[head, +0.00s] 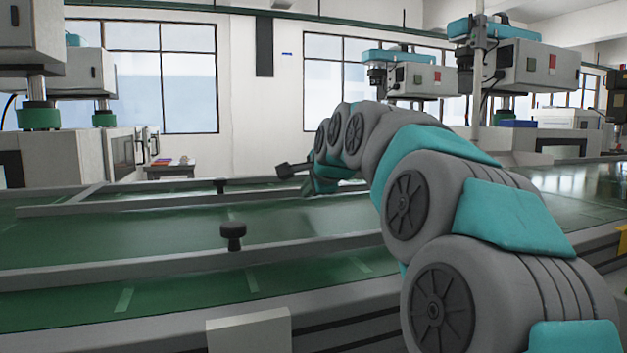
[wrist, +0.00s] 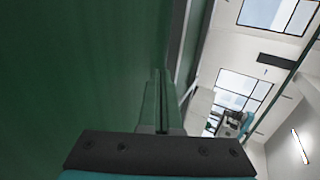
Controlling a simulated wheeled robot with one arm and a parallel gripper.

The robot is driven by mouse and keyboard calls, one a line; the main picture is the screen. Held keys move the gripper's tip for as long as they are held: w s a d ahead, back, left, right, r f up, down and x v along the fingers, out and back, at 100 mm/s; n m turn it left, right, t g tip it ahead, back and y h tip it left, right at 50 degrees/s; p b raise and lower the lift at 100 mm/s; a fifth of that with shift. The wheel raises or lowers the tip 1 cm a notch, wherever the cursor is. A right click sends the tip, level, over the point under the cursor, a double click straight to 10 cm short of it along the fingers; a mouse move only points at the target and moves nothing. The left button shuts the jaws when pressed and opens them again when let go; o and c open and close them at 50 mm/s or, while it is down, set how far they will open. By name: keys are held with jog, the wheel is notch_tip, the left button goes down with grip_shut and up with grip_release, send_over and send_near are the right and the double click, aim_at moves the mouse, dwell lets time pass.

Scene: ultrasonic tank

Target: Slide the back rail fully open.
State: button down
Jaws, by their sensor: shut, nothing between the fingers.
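The back rail (head: 140,204) is a long grey bar lying across the green tank top in the head view. A small dark knob (head: 220,186) stands upright at it, towards its middle. My gripper (head: 285,170) is beyond the bend of my arm, to the right of this knob and apart from it in the picture. In the wrist view my gripper (wrist: 161,100) shows its fingers closed together, with nothing between them. My arm hides the right part of the back rail.
A nearer grey rail (head: 130,266) with a larger black knob (head: 233,235) crosses the front of the green surface (head: 120,240). Machine heads stand at the left (head: 30,30) and right (head: 525,65). The green surface between the rails is clear on the left.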

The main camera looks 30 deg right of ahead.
aim_at(295, 193)
jog(key=w, duration=0.4)
jog(key=w+d+f+p, duration=0.1)
jog(key=w, duration=0.1)
jog(key=shift+d, duration=0.1)
jog(key=shift+w, duration=0.1)
jog(key=shift+w+d+p, duration=0.2)
jog(key=shift+w+d, duration=0.05)
jog(key=shift+w, duration=0.85)
jog(key=shift+w+d+p, duration=0.15)
jog(key=shift+w+d, duration=0.1)
jog(key=shift+w, duration=0.8)
jog(key=shift+s, duration=0.1)
